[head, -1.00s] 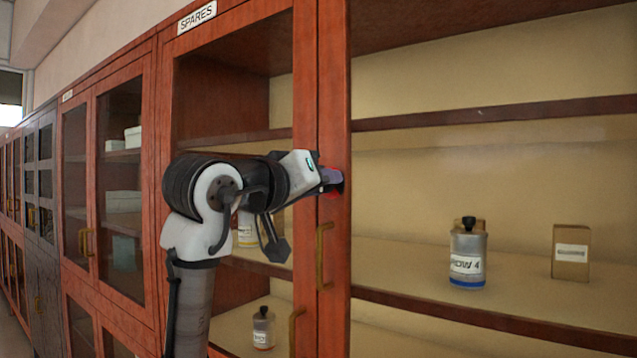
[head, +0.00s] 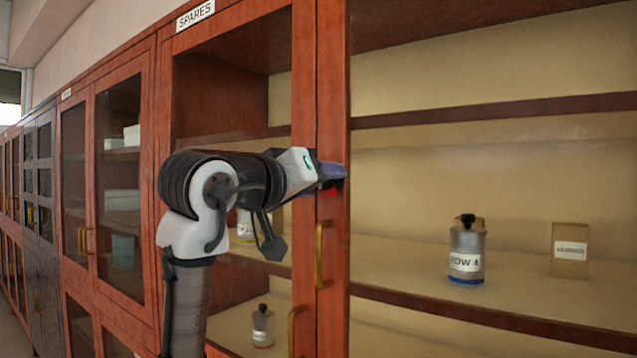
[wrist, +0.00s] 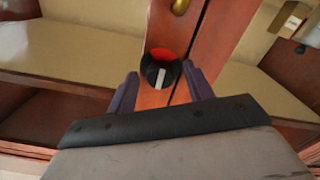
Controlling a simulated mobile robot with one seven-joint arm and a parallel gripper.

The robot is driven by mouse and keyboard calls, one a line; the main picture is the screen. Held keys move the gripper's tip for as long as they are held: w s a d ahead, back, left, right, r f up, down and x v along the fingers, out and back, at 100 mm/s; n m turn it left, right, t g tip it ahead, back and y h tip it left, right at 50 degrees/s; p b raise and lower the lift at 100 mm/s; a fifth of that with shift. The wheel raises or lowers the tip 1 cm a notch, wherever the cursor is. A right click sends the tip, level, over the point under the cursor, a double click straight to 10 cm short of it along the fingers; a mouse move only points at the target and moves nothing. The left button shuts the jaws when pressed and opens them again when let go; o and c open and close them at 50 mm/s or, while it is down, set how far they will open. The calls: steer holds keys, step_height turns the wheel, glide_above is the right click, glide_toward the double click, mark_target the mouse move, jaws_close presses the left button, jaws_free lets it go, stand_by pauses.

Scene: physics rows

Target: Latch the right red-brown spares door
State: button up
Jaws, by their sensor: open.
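The red-brown SPARES cabinet's right door (head: 334,90) shows its stile in the head view, with a brass handle (head: 321,256) on it. A round black latch knob (wrist: 160,76) with a white pointer bar and a red patch behind it is on the stile in the wrist view. The bar is roughly upright in that picture. In the head view only a bit of red (head: 334,187) shows below my fingers. My gripper (head: 338,171) is open at the stile, its purple fingers on either side of the knob. I cannot tell whether they touch it.
The SPARES left door (head: 164,100) is behind my arm. Shelves on the right hold a labelled bottle (head: 467,248) and a small box (head: 570,250). A smaller bottle (head: 263,328) stands low on the left. More cabinets (head: 44,180) run off to the left.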

steer(key=b+v, duration=0.4)
steer(key=v, duration=0.9)
steer(key=shift+s, duration=0.2)
steer(key=shift+a, duration=0.2)
